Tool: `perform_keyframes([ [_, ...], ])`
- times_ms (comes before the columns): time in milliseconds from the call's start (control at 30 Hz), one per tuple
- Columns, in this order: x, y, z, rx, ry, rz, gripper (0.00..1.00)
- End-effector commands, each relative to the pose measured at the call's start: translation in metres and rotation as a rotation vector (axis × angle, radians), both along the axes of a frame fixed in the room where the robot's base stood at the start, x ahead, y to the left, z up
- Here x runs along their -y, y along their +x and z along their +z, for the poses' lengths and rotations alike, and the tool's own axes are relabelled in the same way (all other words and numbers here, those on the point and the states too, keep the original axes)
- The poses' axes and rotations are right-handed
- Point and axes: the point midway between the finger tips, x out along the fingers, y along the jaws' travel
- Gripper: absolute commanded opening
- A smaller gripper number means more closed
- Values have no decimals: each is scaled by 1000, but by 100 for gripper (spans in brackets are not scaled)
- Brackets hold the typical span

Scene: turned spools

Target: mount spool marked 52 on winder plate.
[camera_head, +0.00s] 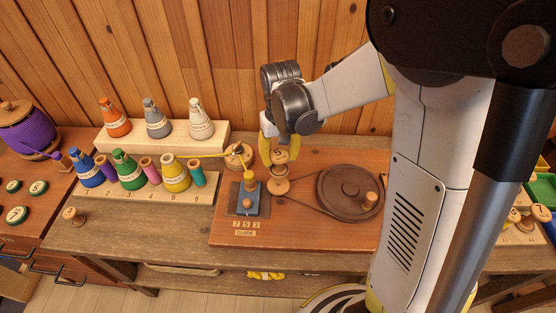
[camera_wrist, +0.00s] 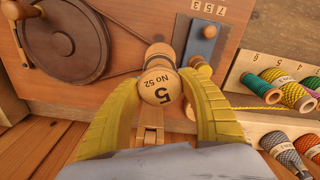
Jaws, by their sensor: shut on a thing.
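A round wooden flange (camera_head: 278,187) is just below, at the belt's left end on the winder board (camera_head: 310,232). The winder plate is not clearly visible under it. I cannot tell whether the spool is seated or held just above.
The dark drive wheel (camera_head: 347,190) with a knob is right of the spool. A blue guide block (camera_head: 249,200), labelled 7 5 3, is close on the left. A yellow thread runs from it to the numbered rack (camera_head: 140,195) of coloured cones and spools.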

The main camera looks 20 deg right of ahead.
Motion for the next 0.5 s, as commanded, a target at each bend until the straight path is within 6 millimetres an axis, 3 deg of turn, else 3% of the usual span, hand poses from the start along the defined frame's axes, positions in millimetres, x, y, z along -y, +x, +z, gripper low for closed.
perform_keyframes([
  [267,0,0,-9,1,0,-2,15],
  [500,0,0,-34,1,0,-2,15],
])
